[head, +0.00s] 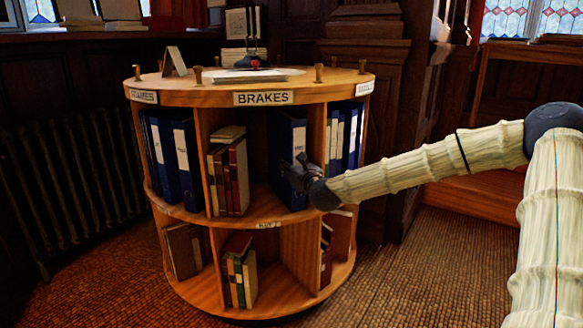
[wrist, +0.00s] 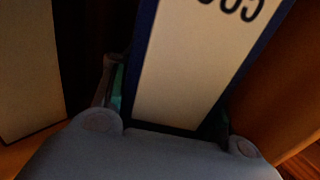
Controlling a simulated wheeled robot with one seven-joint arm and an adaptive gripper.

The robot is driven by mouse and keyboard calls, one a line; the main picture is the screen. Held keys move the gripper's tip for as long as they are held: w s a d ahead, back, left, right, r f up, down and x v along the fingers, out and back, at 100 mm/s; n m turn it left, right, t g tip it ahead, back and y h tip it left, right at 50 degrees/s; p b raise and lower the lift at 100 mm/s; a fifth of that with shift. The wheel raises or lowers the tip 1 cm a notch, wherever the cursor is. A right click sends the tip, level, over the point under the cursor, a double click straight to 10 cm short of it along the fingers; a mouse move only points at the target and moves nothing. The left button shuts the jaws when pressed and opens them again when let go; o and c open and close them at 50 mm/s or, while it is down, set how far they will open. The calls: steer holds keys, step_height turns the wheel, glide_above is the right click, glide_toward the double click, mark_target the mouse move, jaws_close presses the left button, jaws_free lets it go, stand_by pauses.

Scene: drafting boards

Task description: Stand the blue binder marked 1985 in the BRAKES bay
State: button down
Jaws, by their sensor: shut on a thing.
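A blue binder (head: 284,145) with a pale spine label stands upright in the right part of the BRAKES bay (head: 258,190), under the BRAKES sign (head: 263,98). My gripper (head: 303,176) reaches in from the front right and is shut on the binder's lower part. In the wrist view the binder (wrist: 195,65) sits between my fingers (wrist: 170,105). Its label marking is cut off by the frame edge, so I cannot read the year. I cannot tell whether its base touches the shelf.
Brown and red books (head: 230,175) stand at the bay's left. A wooden divider (head: 315,140) is close on the binder's right. More blue binders (head: 172,155) fill the left bay, and others (head: 345,135) the right bay. A lamp base and papers (head: 245,75) lie on top.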

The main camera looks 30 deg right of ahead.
steer(key=c, duration=1.2)
jaws_free()
steer(key=shift+f, duration=0.15)
steer(key=o, duration=0.4)
steer(key=shift+o, duration=0.2)
